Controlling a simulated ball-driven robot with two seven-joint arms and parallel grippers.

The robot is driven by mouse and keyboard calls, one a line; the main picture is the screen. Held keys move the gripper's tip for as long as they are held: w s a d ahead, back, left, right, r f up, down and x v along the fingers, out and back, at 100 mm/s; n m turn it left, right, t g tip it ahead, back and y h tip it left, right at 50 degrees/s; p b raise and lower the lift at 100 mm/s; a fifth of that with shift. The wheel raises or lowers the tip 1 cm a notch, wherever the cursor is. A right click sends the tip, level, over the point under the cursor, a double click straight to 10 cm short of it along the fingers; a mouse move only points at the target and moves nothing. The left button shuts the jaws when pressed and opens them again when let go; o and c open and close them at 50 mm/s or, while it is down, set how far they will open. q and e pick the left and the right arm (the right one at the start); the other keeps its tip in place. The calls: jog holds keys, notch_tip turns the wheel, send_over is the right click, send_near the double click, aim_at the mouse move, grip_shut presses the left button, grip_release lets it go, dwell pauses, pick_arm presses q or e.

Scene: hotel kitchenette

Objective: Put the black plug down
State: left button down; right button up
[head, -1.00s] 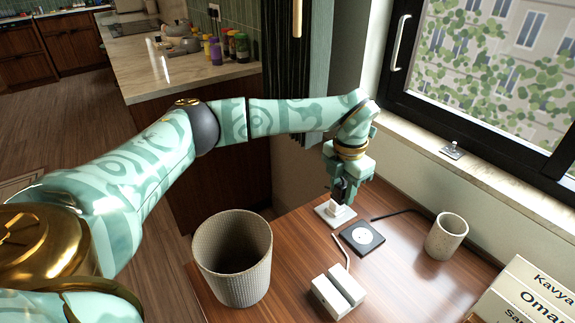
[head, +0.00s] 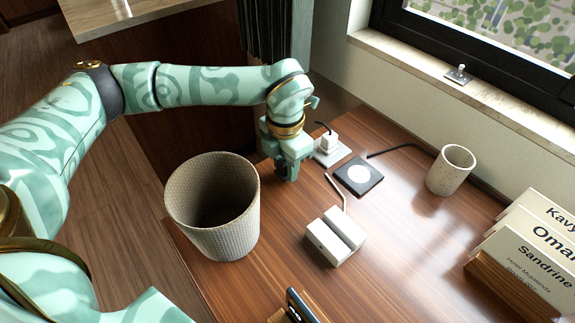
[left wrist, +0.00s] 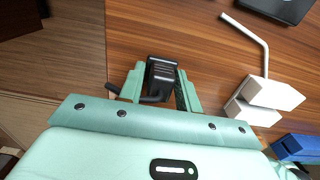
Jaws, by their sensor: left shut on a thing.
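My left gripper (head: 288,174) is low over the wooden desk, between the woven bin and the white socket plate (head: 333,154). In the left wrist view the black plug (left wrist: 161,78) sits between the fingers of this gripper (left wrist: 160,88), which is shut on it. A short black cord end sticks out to the left of the plug. I cannot tell whether the plug touches the desk. A white adapter (head: 328,141) stands on the socket plate. My right gripper is not in view.
A woven bin (head: 238,232) stands left of the gripper. A black square pad (head: 372,184), two white blocks (head: 327,243) with a white cable, and a speckled cup (head: 451,172) stand to the right. Name cards (head: 520,250) are at far right. Bare desk lies between bin and blocks.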

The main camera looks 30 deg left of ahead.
pick_arm(q)
jog(key=shift+w+f, duration=0.1)
jog(key=shift+f, duration=0.55)
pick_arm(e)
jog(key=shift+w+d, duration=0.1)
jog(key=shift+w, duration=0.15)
pick_arm(q)
jog(key=c, duration=1)
grip_release()
jog(key=shift+r, duration=0.1)
jog(key=shift+r, duration=0.3)
notch_tip(320, 180, up, 12)
jog(key=p, duration=0.5)
jog(key=shift+r, duration=0.25)
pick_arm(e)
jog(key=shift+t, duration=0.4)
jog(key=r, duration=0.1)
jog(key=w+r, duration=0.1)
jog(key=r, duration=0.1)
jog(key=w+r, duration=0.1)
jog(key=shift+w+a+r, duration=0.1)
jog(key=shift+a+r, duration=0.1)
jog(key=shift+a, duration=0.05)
